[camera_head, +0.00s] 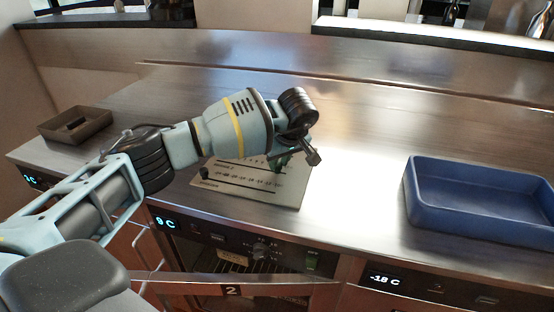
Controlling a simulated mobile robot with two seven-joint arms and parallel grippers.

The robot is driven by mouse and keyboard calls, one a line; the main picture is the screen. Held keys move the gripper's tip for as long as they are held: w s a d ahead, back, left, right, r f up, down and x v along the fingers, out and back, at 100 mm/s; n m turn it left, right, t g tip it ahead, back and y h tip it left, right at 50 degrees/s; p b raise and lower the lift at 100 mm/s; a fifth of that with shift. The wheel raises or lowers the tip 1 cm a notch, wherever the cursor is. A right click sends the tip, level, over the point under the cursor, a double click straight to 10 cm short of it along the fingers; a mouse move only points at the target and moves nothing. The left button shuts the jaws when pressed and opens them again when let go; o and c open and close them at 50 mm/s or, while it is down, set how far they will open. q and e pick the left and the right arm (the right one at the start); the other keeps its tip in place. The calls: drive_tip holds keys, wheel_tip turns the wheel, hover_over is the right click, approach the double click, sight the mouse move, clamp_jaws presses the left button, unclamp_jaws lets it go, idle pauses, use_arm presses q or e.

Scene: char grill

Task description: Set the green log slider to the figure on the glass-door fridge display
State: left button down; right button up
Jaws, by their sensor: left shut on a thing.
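The log board (240,197) is a pale plate with printed scales, lying on the steel counter near its front edge. The green slider (280,164) shows at the board's upper right, partly hidden by my left gripper (297,157). This gripper is shut on the green slider; its wrist hides the upper part of the board. A dark knob (204,172) sits at the board's left end. Below the counter, the glass-door fridge (225,256) has a lit display (166,223) that appears to read 9 C. My right gripper is out of view.
A blue tray (480,222) stands on the right of the counter. A small brown tray (75,125) with a dark item stands at the far left. Another display (385,280) reads -18 C. The counter between board and blue tray is clear.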

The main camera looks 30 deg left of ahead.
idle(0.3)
use_arm(q)
drive_tip(key=c, duration=1.3)
unclamp_jaws()
drive_tip(key=shift+o, duration=0.3)
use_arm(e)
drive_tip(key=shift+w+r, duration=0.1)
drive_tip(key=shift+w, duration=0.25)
use_arm(q)
drive_tip(key=shift+r, duration=0.1)
drive_tip(key=v, duration=0.7)
drive_tip(key=shift+r, duration=0.3)
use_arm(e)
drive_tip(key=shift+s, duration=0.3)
use_arm(q)
drive_tip(key=shift+s, duration=0.1)
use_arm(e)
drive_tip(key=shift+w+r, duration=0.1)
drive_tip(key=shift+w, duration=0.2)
